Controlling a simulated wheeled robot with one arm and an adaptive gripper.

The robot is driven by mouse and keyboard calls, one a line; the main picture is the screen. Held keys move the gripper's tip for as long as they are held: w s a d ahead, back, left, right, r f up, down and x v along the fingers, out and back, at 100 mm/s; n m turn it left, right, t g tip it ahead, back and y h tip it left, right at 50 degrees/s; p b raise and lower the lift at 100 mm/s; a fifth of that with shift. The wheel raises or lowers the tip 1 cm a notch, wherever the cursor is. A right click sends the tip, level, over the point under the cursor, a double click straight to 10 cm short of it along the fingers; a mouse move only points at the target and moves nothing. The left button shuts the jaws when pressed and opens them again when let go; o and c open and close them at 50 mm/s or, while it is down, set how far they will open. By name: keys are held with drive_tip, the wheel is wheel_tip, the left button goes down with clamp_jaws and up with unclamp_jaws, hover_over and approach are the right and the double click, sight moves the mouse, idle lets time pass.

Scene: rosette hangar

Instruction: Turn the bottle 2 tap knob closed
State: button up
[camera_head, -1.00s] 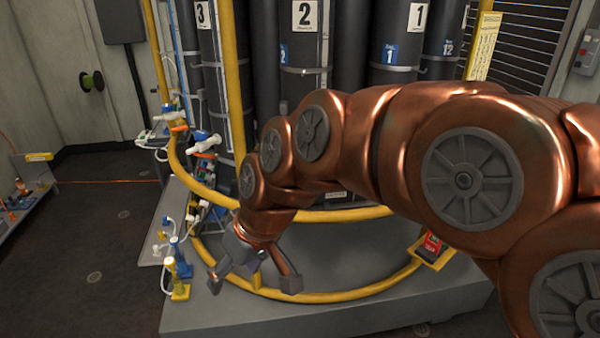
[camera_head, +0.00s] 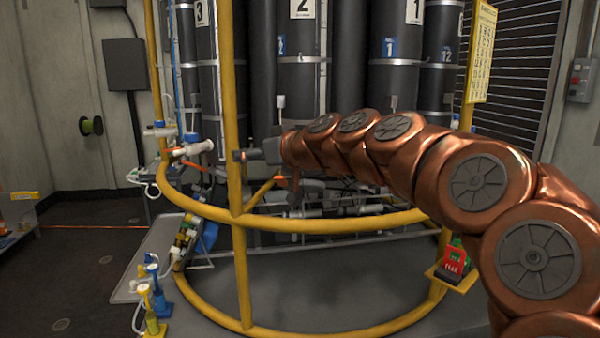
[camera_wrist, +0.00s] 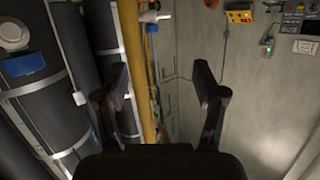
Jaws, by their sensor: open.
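Bottle 2 (camera_head: 303,85) is the tall black cylinder with a white "2" label, behind the yellow rail. A small white fitting on a grey stem (camera_head: 281,102) shows at its lower left. I cannot tell whether this belongs to its tap, and no knob is clearly visible behind my arm. My gripper (camera_head: 262,170) is open and empty, pointing left near the yellow upright, in front of the bottles' lower ends. In the wrist view, its fingers (camera_wrist: 160,85) are spread, with the yellow post (camera_wrist: 136,70) showing between them and black cylinders at left.
A yellow ring rail (camera_head: 330,222) and upright (camera_head: 233,90) stand in front of the bottles. White valves with orange parts (camera_head: 192,148) sit left of the upright. Blue and yellow small fittings (camera_head: 153,300) stand at lower left.

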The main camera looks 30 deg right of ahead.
drive_tip(key=d+f+m+t+h+b, duration=0.25)
drive_tip(key=d+h+b, duration=0.4)
drive_tip(key=d, duration=0.95)
drive_tip(key=shift+t+y, duration=0.35)
drive_tip(key=shift+y, duration=0.6)
drive_tip(key=w, duration=0.2)
drive_tip(key=w+b, duration=0.1)
drive_tip(key=w, duration=0.4)
drive_tip(key=shift+w+d+r+b, duration=0.1)
drive_tip(key=shift+w+d+b, duration=0.05)
drive_tip(key=shift+d+b, duration=0.2)
drive_tip(key=shift+w+r, duration=0.15)
drive_tip(key=shift+w, duration=0.35)
drive_tip(key=c, duration=1.2)
drive_tip(key=shift+o, duration=0.2)
drive_tip(key=shift+m, duration=0.25)
